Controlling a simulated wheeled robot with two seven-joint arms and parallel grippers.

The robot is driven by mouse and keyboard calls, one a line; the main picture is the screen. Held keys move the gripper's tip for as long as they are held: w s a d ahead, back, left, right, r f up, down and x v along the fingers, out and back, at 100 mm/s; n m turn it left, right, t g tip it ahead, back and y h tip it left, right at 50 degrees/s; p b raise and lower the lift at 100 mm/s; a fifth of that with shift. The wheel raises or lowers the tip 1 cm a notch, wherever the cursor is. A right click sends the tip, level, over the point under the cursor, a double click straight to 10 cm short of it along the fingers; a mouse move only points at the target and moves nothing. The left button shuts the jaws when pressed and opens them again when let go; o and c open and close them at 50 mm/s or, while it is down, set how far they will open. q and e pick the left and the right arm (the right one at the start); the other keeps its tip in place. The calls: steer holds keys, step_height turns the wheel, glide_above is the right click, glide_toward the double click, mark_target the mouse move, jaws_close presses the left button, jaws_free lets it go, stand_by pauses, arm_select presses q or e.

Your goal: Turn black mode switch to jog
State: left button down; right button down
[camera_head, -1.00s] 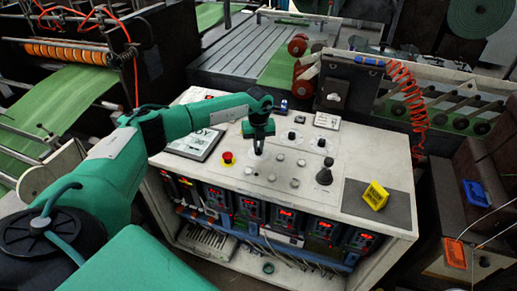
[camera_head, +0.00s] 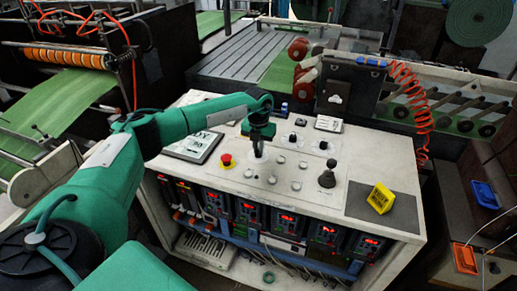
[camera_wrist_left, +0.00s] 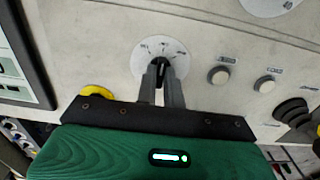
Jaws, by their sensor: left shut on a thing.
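The black mode switch (camera_wrist_left: 161,70) sits in the middle of a round white dial plate (camera_wrist_left: 149,47) with dark markings, on the white console top. My left gripper (camera_wrist_left: 161,82) reaches down over it, with its two fingers shut on the knob. In the head view my left gripper (camera_head: 259,150) stands over the same dial, which it partly hides. The marking that the switch points at is too small to read. My right gripper is not in view.
Near the gripper on the console (camera_head: 325,205) are a red emergency button (camera_head: 227,160) on yellow, several pale push buttons and a black joystick (camera_head: 327,177). A framed panel (camera_head: 193,146) lies left; a yellow block (camera_head: 380,198) sits right on a grey mat (camera_head: 404,212).

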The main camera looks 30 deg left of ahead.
arm_select(q)
steer(key=c, duration=1.5)
jaws_free()
steer(key=shift+r, duration=0.1)
steer(key=shift+r, duration=0.35)
step_height(320, 180, up, 13)
steer(key=b, duration=0.4)
steer(key=shift+f, duration=0.1)
